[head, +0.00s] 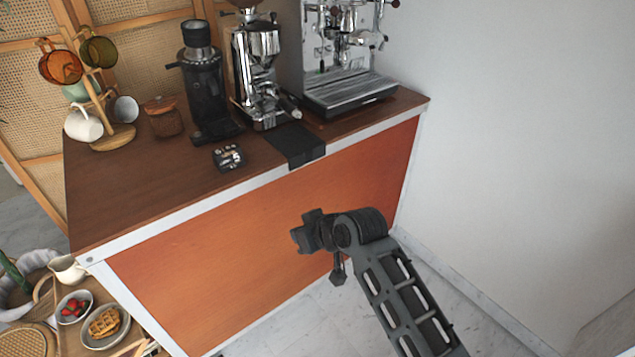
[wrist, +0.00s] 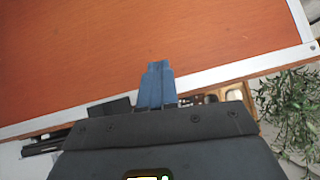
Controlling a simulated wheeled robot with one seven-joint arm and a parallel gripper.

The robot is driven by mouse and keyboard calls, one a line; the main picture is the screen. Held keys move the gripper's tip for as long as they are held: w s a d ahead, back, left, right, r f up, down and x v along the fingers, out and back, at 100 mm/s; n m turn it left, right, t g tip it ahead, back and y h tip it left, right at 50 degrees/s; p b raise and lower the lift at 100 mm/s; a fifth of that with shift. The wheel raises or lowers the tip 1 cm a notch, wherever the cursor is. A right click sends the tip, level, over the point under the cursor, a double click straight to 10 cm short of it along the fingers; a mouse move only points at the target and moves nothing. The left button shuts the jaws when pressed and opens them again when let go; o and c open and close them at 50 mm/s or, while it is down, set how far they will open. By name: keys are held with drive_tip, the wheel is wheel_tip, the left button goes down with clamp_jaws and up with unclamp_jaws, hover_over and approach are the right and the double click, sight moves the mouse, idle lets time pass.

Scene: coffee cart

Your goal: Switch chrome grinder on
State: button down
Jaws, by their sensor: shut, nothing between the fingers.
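The chrome grinder (head: 257,62) stands upright on the cart's brown top, between a black grinder and the espresso machine. A handle with a pale end sticks out at its lower front. Its switch cannot be made out. My gripper (head: 299,238) is in front of the cart's orange front panel, below the top's edge and well apart from the grinder. In the wrist view its blue-grey fingers (wrist: 156,83) are together and empty, against the orange panel. The grinder cannot be identified in the wrist view.
A black grinder (head: 205,85), an espresso machine (head: 345,65) and a black mat (head: 295,143) stand or lie near the chrome grinder. A small dark object (head: 229,157) lies near the front edge. A mug tree (head: 105,115) stands at left. The front left of the top is clear.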

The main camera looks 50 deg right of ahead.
drive_tip(key=s+a+t, duration=0.2)
drive_tip(key=s+a, duration=1.1)
drive_tip(key=s, duration=0.5)
drive_tip(key=s+a+r+n+t+y, duration=0.1)
drive_tip(key=s+a+r+n+t, duration=0.1)
drive_tip(key=s+r, duration=1.2)
drive_tip(key=shift+s+a+r+n+t+b, duration=0.15)
drive_tip(key=shift+s+a+n+t+b, duration=0.2)
drive_tip(key=shift+n+t, duration=0.35)
drive_tip(key=shift+w, duration=0.1)
